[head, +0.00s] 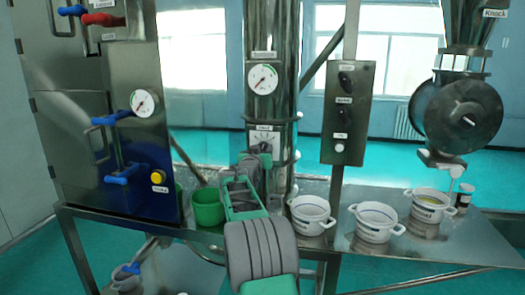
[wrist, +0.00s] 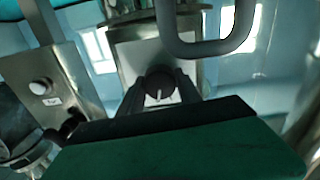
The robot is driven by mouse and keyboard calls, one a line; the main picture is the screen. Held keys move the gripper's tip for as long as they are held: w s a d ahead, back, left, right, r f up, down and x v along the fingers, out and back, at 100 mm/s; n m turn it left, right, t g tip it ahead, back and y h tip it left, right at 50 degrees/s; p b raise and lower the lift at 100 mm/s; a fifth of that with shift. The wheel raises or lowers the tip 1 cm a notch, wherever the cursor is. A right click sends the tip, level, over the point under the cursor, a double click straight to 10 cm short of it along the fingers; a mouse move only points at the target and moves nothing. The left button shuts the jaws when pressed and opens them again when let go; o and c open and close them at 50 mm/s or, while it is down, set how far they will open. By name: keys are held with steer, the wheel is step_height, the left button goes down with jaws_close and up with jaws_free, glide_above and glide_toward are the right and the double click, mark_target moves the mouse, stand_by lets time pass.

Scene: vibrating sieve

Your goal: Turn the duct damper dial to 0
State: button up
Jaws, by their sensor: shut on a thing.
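The duct damper dial is a dark round knob (wrist: 158,80) on a light plate (head: 264,136). The plate is fixed low on the upright steel duct (head: 266,30). My gripper (head: 264,153) reaches the dial from the front and covers its lower part in the head view. In the wrist view the two dark fingers of my gripper (wrist: 159,90) stand on either side of the knob, shut on it. A pale pointer mark shows on the knob, pointing down in that view. The scale numbers are too small to read.
A round gauge (head: 262,79) sits above the dial. A switch box (head: 347,112) stands to the right. A green bucket (head: 208,207) and white pots (head: 311,213) stand on the steel table (head: 350,245) below. A grey curved handle (wrist: 212,45) is close by in the wrist view.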

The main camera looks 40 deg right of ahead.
jaws_close()
steer(key=shift+n+b, duration=0.7)
steer(key=shift+n, duration=0.3)
steer(key=n+b, duration=0.1)
steer(key=n, duration=0.2)
steer(key=shift+a+n, duration=0.1)
steer(key=shift+n, duration=0.2)
steer(key=n, duration=0.6)
steer(key=shift+w, duration=0.1)
steer(key=shift+n, duration=0.3)
steer(key=o, duration=1)
jaws_free()
steer(key=shift+o, duration=1.1)
